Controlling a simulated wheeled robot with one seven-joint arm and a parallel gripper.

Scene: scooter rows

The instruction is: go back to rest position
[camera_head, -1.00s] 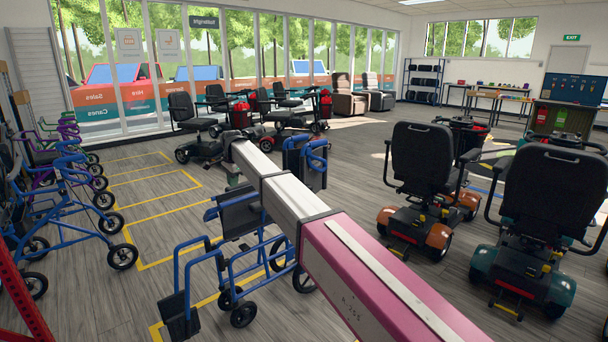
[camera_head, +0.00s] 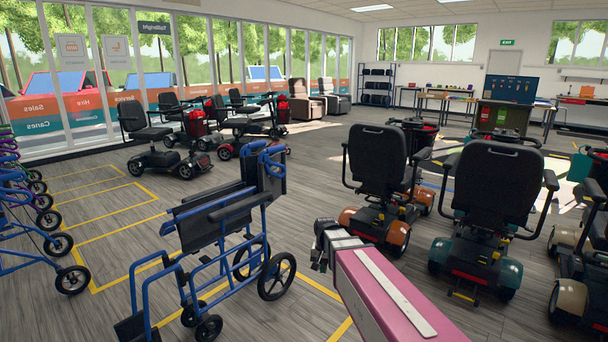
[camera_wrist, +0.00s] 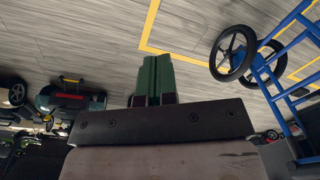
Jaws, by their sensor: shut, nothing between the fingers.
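My gripper (camera_wrist: 155,80) shows in the wrist view as two green fingers pressed together, with nothing between them. Grey plank floor and a yellow line lie beyond the fingertips. In the head view, my pink arm link reaches up from the lower right and ends in a dark joint near the picture's lower middle. The fingers cannot be made out in the head view.
A blue-framed wheelchair (camera_head: 222,232) stands left of my arm; its wheel also shows in the wrist view (camera_wrist: 233,53). An orange scooter (camera_head: 378,180) and a teal scooter (camera_head: 488,215) stand to the right. Blue rollators (camera_head: 30,235) line the left edge.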

